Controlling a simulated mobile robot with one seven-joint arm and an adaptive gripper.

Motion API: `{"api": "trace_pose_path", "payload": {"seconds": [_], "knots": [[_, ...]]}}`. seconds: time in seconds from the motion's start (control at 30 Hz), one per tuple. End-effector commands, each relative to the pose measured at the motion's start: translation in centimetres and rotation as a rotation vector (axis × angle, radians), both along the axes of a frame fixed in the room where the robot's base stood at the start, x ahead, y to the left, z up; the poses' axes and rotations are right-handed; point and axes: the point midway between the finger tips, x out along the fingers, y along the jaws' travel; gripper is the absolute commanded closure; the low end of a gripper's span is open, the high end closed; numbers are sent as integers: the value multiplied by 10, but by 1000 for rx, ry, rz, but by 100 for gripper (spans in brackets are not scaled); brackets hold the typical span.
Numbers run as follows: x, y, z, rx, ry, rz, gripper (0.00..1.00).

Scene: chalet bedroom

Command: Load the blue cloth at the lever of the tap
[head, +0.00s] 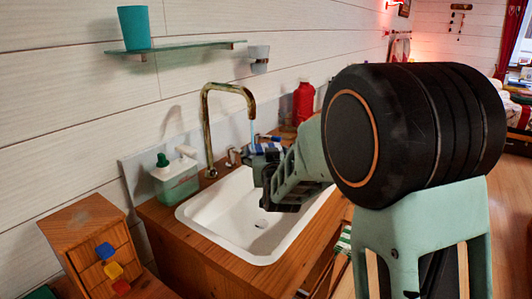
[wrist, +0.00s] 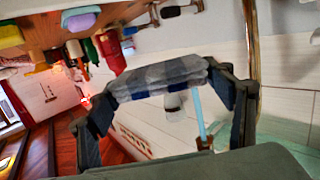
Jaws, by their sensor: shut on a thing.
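My gripper (head: 270,178) is over the sink, with its fingers closed on a folded blue, white and grey cloth (head: 266,148). In the wrist view, the cloth (wrist: 160,78) spans between the two fingertips. The brass tap (head: 206,125) rises behind the sink and its spout arches over toward the cloth. A light-blue streak (head: 252,131) hangs below the spout and reaches down to the cloth; it also shows in the wrist view (wrist: 198,108). A small metal part (head: 233,156) sits beside the tap base, partly hidden; I cannot tell if it is the lever.
The white sink basin (head: 218,222) is set in a wooden counter. A green soap bottle (head: 176,180) stands left of the tap, and a red bottle (head: 303,103) stands behind the cloth. A glass shelf (head: 172,49) holds a teal cup. A small drawer chest (head: 92,245) is at left.

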Motion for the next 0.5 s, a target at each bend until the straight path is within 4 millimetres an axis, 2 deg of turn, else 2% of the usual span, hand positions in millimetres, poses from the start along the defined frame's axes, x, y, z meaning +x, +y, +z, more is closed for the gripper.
{"api": "trace_pose_path", "payload": {"seconds": [0.5], "knots": [[-10,-35,-1,1,-2,-2,47]]}}
